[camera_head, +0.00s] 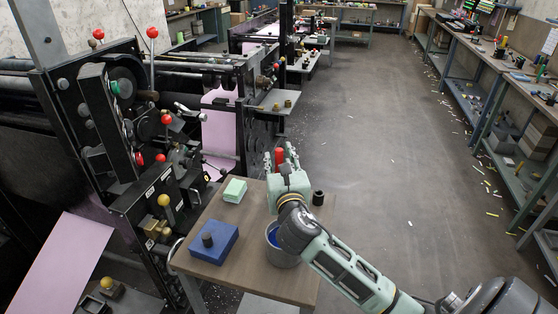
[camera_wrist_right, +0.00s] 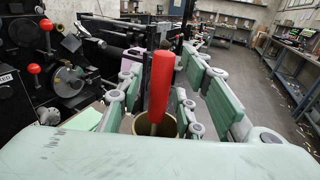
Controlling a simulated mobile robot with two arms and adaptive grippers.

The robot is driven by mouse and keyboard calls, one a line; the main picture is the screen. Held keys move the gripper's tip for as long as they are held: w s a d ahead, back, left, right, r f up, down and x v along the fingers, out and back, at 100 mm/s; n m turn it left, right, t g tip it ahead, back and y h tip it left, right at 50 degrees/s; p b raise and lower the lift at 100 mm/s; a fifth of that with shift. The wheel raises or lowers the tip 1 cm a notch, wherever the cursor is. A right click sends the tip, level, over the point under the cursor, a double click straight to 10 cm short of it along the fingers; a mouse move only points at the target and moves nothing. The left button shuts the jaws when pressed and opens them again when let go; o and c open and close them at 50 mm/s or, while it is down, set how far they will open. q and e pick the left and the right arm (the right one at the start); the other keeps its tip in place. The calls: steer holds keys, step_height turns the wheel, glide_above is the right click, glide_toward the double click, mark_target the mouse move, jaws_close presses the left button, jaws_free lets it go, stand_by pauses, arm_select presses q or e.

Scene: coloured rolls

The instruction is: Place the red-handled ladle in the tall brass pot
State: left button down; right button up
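The ladle's red handle (camera_wrist_right: 161,85) stands nearly upright between the spread fingers of my right gripper (camera_wrist_right: 158,88); its thin shaft runs down into the mouth of the brass pot (camera_wrist_right: 172,126). The fingers appear apart from the handle on both sides. In the head view the red handle (camera_head: 279,156) shows between the fingertips of the right gripper (camera_head: 280,158), over the table's far edge. The brass pot is hidden there behind my gripper and wrist. The ladle's bowl is hidden. My left gripper is not in view.
The small wooden table (camera_head: 250,270) also holds a green block (camera_head: 235,190), a blue box (camera_head: 212,246) with a dark knob, a grey pail (camera_head: 284,260) with blue inside and a dark cup (camera_head: 318,198). A press with red-knobbed levers stands left. Open floor lies right.

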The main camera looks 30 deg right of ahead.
steer(key=shift+r, duration=0.1)
steer(key=shift+s+a, duration=0.15)
steer(key=shift+s, duration=0.15)
steer(key=b+v, duration=0.2)
steer(key=v, duration=0.9)
steer(key=shift+s, duration=0.2)
